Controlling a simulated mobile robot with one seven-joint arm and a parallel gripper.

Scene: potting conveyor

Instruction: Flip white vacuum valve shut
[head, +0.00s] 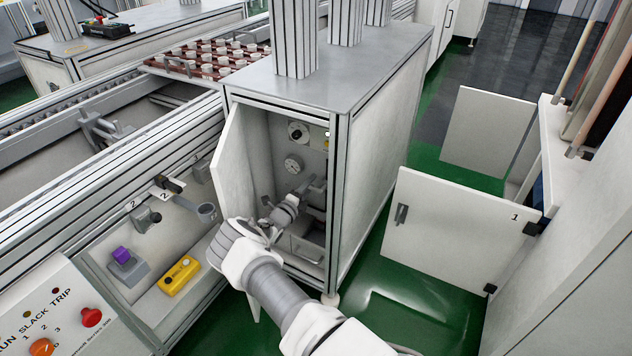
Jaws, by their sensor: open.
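My gripper (268,230) is at the open front of a metal-framed cabinet, with its jaws open. It is just in front of grey and white pipe fittings (289,204) inside the cabinet. The white vacuum valve cannot be told apart clearly from these fittings and my gripper at this size. A grey fitting (316,190) runs to the right behind them. I cannot tell whether the gripper touches anything. The valve handle's position cannot be made out.
The cabinet's white door (230,160) stands open on the left. A round gauge (293,163) and a dark round knob (298,132) are on the back wall. An open white door marked 1 (450,240) stands right. A yellow box (179,276) lies on the conveyor's lower shelf.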

